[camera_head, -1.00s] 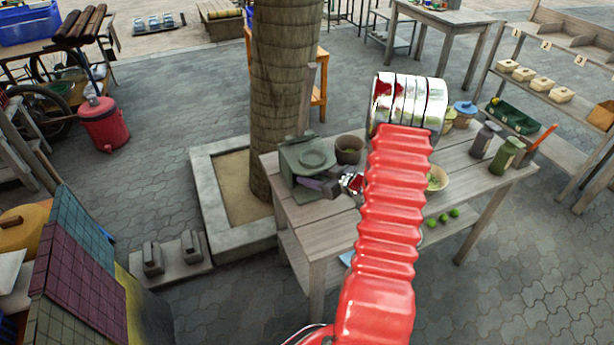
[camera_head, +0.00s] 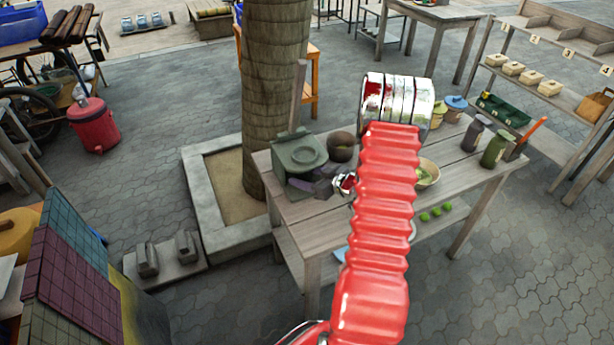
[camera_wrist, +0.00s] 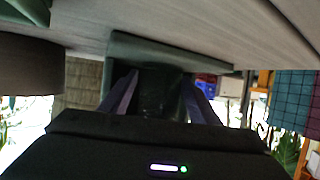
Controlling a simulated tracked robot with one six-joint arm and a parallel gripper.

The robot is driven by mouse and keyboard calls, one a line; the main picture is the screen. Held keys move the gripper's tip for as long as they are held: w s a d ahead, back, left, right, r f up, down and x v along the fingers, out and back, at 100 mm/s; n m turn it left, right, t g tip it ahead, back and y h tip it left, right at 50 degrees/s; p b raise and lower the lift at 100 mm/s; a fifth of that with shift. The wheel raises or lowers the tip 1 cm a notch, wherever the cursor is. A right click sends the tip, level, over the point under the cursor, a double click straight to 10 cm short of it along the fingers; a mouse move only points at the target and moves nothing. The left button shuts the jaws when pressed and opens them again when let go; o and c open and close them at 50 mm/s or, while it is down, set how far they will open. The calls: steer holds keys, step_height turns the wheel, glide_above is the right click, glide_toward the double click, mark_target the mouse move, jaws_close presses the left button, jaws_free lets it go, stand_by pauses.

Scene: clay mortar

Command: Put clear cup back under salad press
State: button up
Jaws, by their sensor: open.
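The salad press (camera_head: 300,153), a dull green block with a round plate on its face, stands at the left end of the wooden table. My gripper (camera_head: 298,184) is low at the front of the press, pointing left into it. In the wrist view my gripper (camera_wrist: 160,100) shows two purple-grey fingers spread apart, with the dark green press (camera_wrist: 130,45) around and beyond them. A dark, faintly glassy patch shows between the fingers; I cannot tell whether it is the clear cup. I cannot make out the clear cup in the head view.
A brown pot (camera_head: 341,147) stands close to the right of the press. A pale bowl (camera_head: 428,173) is partly behind my arm, with bottles (camera_head: 495,149) at the table's right end. A tree trunk (camera_head: 270,100) rises behind the press. The table's front left corner is clear.

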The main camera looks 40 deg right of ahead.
steer(key=shift+s+r, duration=0.15)
steer(key=shift+r, duration=0.05)
steer(key=v, duration=1.1)
steer(key=shift+s+r, duration=0.15)
steer(key=shift+s, duration=0.2)
stand_by(0.4)
